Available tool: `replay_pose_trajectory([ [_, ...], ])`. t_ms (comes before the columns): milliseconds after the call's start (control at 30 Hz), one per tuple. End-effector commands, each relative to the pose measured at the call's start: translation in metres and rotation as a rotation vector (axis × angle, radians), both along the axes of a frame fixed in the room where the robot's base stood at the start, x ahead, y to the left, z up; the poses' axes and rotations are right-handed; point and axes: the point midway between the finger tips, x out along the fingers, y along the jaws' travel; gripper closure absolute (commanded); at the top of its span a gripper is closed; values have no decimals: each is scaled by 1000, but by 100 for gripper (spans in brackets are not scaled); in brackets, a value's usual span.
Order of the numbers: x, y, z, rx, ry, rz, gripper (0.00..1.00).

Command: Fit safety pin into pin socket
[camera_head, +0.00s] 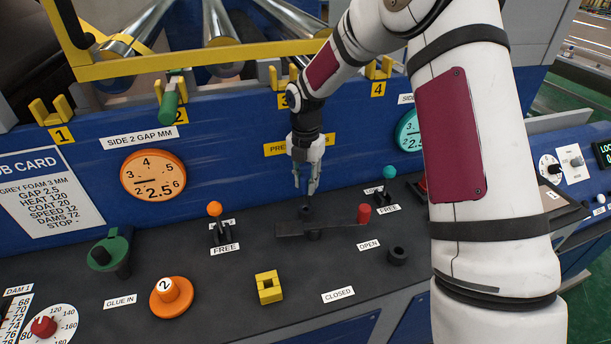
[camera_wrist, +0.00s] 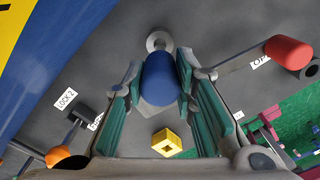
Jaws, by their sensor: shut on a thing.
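My gripper (camera_head: 305,188) points down over the dark console. Its fingers are shut on a blue cylinder (camera_wrist: 160,78), which looks like the safety pin's head. The pin's lower end is hard to make out in the head view. Just beyond the blue head in the wrist view is a grey round boss with a dark centre (camera_wrist: 158,38), which may be the pin socket. In the head view a dark boss (camera_head: 306,212) stands right below the fingertips, by the lever bar (camera_head: 338,230). I cannot tell whether the pin is inside it.
The lever's red knob (camera_head: 364,213) is right of the gripper, and a black ring (camera_head: 397,255) lies near the OPEN label. A yellow block (camera_head: 269,287) stands in front. Orange-topped (camera_head: 215,209) and teal-topped (camera_head: 390,172) levers flank the gripper. The blue panel rises behind.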

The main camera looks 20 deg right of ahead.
Motion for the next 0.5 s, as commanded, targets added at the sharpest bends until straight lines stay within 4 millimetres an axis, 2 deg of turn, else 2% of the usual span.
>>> replay_pose_trajectory([
  [500,0,0,-26,0,0,1,100],
])
